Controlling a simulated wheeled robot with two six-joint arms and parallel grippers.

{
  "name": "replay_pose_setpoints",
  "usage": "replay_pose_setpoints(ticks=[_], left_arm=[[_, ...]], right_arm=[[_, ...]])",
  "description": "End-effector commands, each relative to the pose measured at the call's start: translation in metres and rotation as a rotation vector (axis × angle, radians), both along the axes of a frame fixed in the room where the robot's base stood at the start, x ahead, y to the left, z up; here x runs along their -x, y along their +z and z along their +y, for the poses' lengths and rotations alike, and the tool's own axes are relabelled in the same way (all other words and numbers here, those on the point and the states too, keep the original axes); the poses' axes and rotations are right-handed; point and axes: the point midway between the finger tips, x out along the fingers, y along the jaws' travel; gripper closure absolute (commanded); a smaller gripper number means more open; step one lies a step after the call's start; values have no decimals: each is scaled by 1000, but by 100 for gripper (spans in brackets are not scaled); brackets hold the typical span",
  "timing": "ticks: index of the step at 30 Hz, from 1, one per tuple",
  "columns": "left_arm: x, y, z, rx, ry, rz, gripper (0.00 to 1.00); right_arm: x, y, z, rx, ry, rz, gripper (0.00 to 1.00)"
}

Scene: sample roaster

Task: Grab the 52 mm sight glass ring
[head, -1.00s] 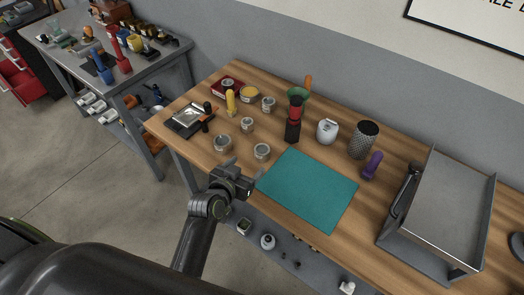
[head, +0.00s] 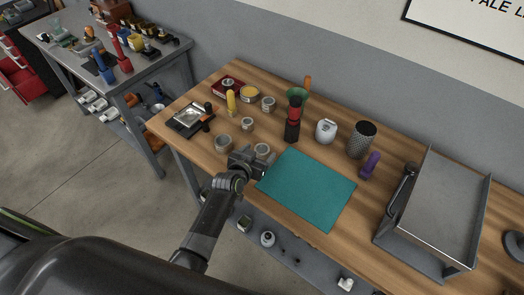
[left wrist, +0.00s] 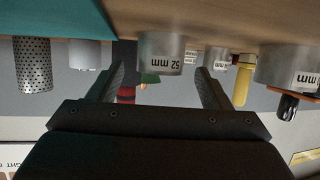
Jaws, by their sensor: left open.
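The 52 mm sight glass ring (left wrist: 160,52) is a short grey metal cylinder, its "52 mm" mark upside down in the left wrist view. It stands on the wooden table, between and just beyond my left fingers in that view. My left gripper (head: 248,157) is open and empty, at the table's front edge close to the ring. My right gripper is not in view.
A similar ring (head: 223,141) stands just left, with smaller rings (head: 247,125) behind. The teal mat (head: 307,189) is bare. A red and black grinder (head: 292,125) stands behind.

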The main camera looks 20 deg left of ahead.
Motion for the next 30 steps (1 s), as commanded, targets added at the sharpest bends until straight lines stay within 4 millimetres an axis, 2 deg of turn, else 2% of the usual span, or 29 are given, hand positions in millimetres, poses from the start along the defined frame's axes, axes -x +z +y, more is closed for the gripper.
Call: replay_pose_setpoints(ticks=[11,22,30], left_arm=[[-5,-3,-1,0,0,0,28],[-5,-3,-1,0,0,0,77],[-5,-1,-1,0,0,-1,79]], right_arm=[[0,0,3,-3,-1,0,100],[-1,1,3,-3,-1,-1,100],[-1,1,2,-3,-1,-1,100]])
